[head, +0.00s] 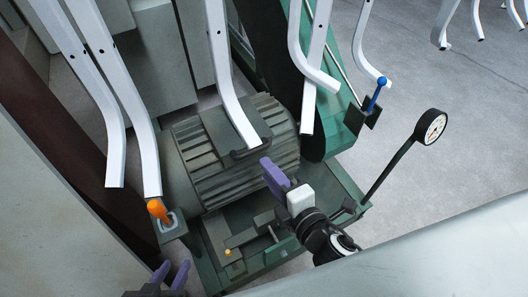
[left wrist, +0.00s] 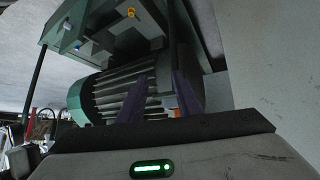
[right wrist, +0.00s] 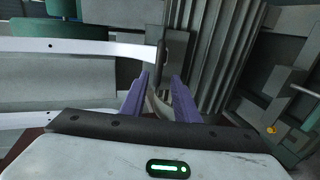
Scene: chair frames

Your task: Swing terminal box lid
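The grey finned motor (head: 205,165) sits on a green base, and a black handle (head: 250,150) stands on its upper right side. I cannot tell clearly which panel is the terminal box lid; the handle may belong to it. My right gripper (head: 270,172) has its purple fingers just to the lower right of the handle. In the right wrist view the handle (right wrist: 162,50) lies ahead of the parted, empty fingers (right wrist: 160,95). My left gripper (head: 172,273) is open and empty at the lower edge, below the orange lever (head: 158,211). The motor (left wrist: 110,95) lies beyond its fingers.
White chair-frame bars (head: 228,80) hang over the motor from above. A blue-knobbed lever (head: 381,84) and a gauge on a black stalk (head: 431,126) stand to the right. A small yellow knob (head: 228,252) sits on the base near the front. Open floor (head: 440,90) lies at right.

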